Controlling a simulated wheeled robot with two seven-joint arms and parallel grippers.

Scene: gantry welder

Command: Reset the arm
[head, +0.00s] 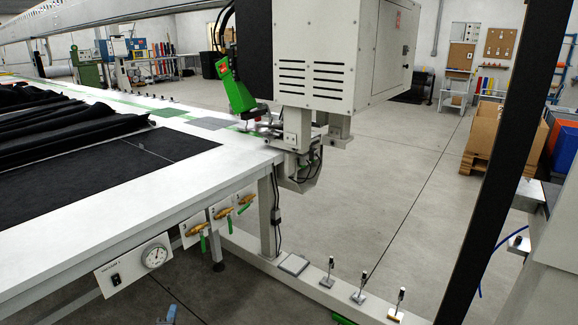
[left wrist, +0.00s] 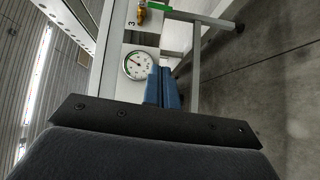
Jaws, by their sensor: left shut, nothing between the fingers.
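My left gripper (left wrist: 161,74) shows in the left wrist view as two blue fingers lying together, shut and empty. In that view its fingertips overlap the lower right side of the round pressure gauge (left wrist: 136,64); I cannot tell how far apart they are. The gauge also shows in the head view (head: 154,256), on a white panel at the table's front edge. In the head view only a small piece at the bottom edge may be my left gripper. My right gripper is not in view.
The white table (head: 120,222) carries black fabric (head: 140,163). Brass valves with green levers (head: 193,231) stick out from its front. The welder's white housing (head: 318,65) with a green arm (head: 236,95) stands over the table's end. A floor rail (head: 325,296) and a black post (head: 505,160) stand right.

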